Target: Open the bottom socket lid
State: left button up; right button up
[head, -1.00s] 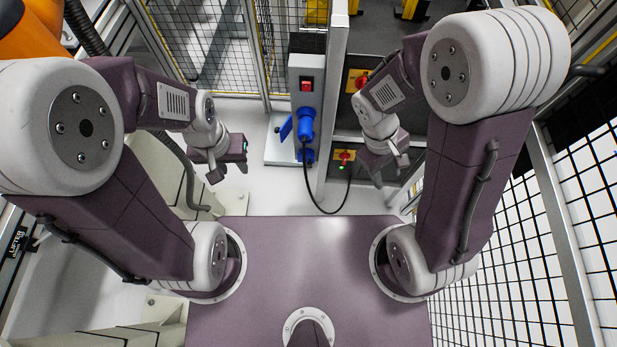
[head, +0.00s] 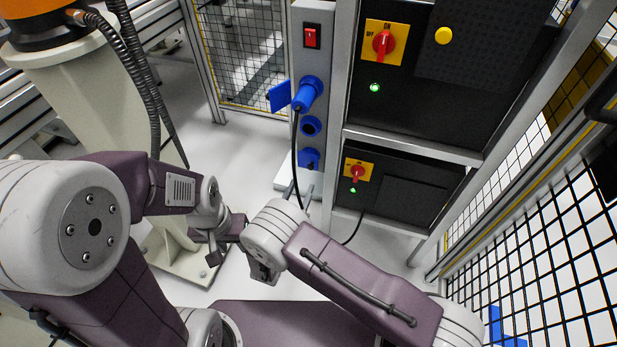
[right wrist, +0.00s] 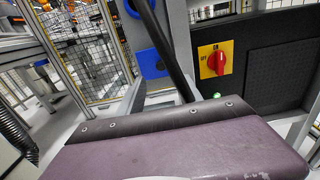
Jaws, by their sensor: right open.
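The grey socket post (head: 311,70) carries a column of blue sockets in the head view. The bottom socket lid (head: 309,158) is blue and looks shut. My right gripper (head: 300,193) is just below it, with two grey fingers apart and nothing seen between them. Contact with the lid cannot be told. In the right wrist view a blue socket part (right wrist: 152,63) shows behind a dark bar, above my purple gripper body. My left gripper (head: 228,253) is off to the left, fingers apart and empty.
A blue plug (head: 308,93) sits in the top socket, its black cable hanging past the lower sockets. A blue middle socket (head: 311,126) lies between. A dark cabinet with red rotary switches (head: 383,43) stands at right. A mesh fence (head: 245,55) stands behind.

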aim_at(310, 169)
jog(key=b+x, duration=0.1)
jog(key=x, duration=0.2)
jog(key=b+x, duration=0.1)
jog(key=x, duration=0.3)
jog(key=shift+s+f, duration=0.1)
jog(key=shift+f, duration=0.15)
jog(key=shift+w+d+r, duration=0.15)
jog(key=shift+w, duration=0.3)
grip_shut()
dwell(0.5)
